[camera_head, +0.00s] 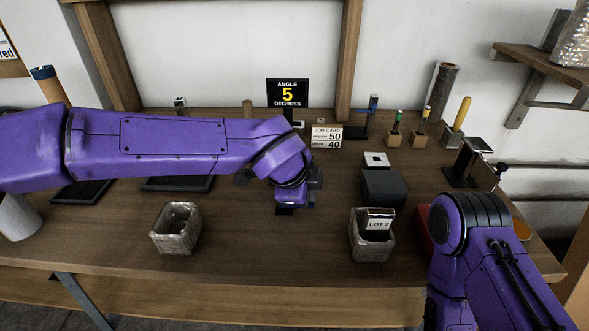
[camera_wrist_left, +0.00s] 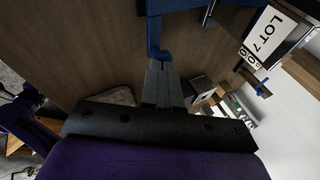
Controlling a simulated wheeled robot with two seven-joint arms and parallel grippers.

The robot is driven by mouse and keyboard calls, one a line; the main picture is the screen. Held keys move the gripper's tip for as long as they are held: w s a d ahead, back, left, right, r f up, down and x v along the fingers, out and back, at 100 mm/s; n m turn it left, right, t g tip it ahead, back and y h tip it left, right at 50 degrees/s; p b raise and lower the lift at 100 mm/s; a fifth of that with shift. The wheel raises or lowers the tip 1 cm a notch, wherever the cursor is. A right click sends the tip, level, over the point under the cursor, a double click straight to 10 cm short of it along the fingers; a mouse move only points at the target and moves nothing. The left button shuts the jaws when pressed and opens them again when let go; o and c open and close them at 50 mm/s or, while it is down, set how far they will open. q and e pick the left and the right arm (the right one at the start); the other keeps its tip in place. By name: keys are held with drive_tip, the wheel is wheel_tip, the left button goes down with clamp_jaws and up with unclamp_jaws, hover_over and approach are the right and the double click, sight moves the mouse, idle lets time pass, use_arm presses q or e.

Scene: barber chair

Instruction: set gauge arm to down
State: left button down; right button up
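My left gripper (camera_head: 290,208) is over the middle of the table in the head view, largely hidden by its own wrist. In the left wrist view, its two grey fingers (camera_wrist_left: 162,82) lie close together. A blue bracket-shaped part (camera_wrist_left: 154,35) is right at their tips; I cannot tell whether it is between them or only beside them. In the head view, a black stand with a blue-topped arm (camera_head: 373,104) is at the back, well away from the gripper. I cannot tell which part is the gauge arm. My right arm (camera_head: 480,230) shows; its gripper is out of view.
A sign (camera_head: 287,93) reads "ANGLE 5 DEGREES", with a job card (camera_head: 326,137) near it. Woven baskets (camera_head: 176,240) (camera_head: 368,248) stand left and right. A dark box (camera_head: 383,187) is right of the gripper. The table's front strip is clear between the baskets.

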use_arm(q)
drive_tip(key=shift+f, duration=0.35)
drive_tip(key=shift+b, duration=0.35)
drive_tip(key=shift+s+r, duration=0.1)
